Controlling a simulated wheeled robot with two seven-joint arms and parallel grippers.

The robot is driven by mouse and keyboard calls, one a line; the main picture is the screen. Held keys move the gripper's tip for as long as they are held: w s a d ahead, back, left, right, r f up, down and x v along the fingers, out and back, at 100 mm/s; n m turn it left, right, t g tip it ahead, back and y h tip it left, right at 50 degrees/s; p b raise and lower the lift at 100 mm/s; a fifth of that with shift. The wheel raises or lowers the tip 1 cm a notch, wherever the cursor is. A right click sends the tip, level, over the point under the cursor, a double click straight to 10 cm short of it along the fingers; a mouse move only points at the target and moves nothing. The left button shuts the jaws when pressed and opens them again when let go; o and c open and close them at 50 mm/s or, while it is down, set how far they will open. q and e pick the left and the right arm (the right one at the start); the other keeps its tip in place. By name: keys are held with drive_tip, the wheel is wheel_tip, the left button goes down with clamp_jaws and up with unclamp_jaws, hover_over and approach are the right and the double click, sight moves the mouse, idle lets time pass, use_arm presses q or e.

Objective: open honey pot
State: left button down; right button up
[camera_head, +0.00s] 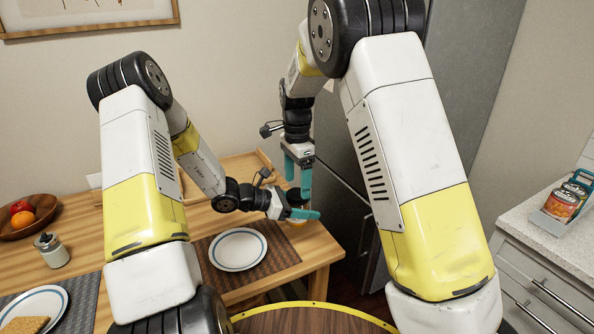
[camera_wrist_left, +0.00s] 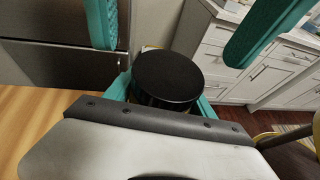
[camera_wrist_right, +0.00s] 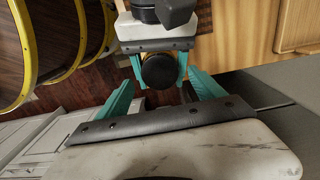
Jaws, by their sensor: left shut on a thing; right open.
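The honey pot (camera_head: 296,216) is a small amber jar with a black lid (camera_head: 294,196), at the right end of the wooden table. My left gripper (camera_head: 300,213) is shut around the jar's body from the left. In the left wrist view the round black lid (camera_wrist_left: 167,80) sits between the teal fingers. My right gripper (camera_head: 298,178) points down from above, its teal fingers apart on either side of the lid. In the right wrist view the lid (camera_wrist_right: 159,71) shows beyond the open fingers. The jar's body is mostly hidden by my fingers.
A white plate (camera_head: 238,249) lies on a brown placemat left of the jar. A fruit bowl (camera_head: 28,222) and a small glass jar (camera_head: 52,250) stand at the far left. A grey fridge (camera_head: 440,105) stands behind, and a counter (camera_head: 545,228) with cans is at the right.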

sight(297, 193)
drive_tip(key=shift+f, duration=1.55)
drive_tip(key=shift+c, duration=0.2)
drive_tip(key=c, duration=1.4)
drive_tip(key=n, duration=0.3)
drive_tip(key=shift+c, duration=0.3)
